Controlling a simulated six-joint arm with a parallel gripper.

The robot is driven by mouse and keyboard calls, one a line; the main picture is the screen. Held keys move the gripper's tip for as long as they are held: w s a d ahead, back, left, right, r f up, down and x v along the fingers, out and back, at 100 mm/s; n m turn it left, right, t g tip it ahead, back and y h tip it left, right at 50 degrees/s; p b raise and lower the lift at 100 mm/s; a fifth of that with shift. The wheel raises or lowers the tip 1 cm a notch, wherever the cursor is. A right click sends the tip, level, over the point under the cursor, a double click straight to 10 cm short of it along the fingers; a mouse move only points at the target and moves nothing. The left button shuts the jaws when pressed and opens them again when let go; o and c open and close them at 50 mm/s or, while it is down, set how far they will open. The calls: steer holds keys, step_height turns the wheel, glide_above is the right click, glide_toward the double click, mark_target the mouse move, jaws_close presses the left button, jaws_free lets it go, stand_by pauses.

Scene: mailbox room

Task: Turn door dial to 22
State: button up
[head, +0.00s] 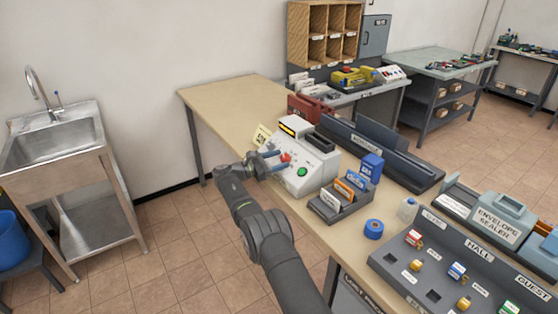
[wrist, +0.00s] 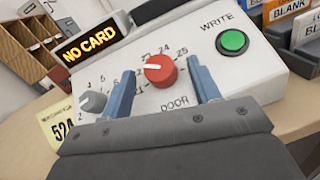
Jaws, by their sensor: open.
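The red door dial (wrist: 160,71) sits on the sloped face of a white card writer (wrist: 200,50) above the word DOOR. Its white pointer line points to the left, slightly up. Around it I read 24 and 25; the small numbers at its left are partly hidden or blurred. My gripper (wrist: 160,80) is open, with one blue finger on each side of the dial; I cannot tell whether they touch it. In the head view my gripper (head: 272,162) is at the front of the machine, by the red dial (head: 285,157).
A grey dial (wrist: 92,101) is left of the red one, and a green WRITE button (wrist: 233,42) is right. The display (wrist: 86,40) reads NO CARD. A yellow note (wrist: 60,122) shows 524. A card rack (head: 343,196) stands close on the right.

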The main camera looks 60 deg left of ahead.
steer(key=s+a, duration=0.1)
steer(key=s, duration=1)
steer(key=shift+a+f, duration=0.2)
steer(key=w, duration=0.4)
steer(key=w+d, duration=0.1)
steer(key=w, duration=0.6)
steer(key=shift+w+d+r, duration=0.25)
steer(key=shift+w, duration=0.1)
steer(key=shift+w, duration=0.15)
steer(key=shift+s+n+y, duration=0.2)
steer(key=shift+n+y, duration=0.1)
steer(key=shift+n, duration=0.1)
stand_by(0.8)
steer(key=shift+d+n+y, duration=0.15)
steer(key=shift+n+y, duration=0.95)
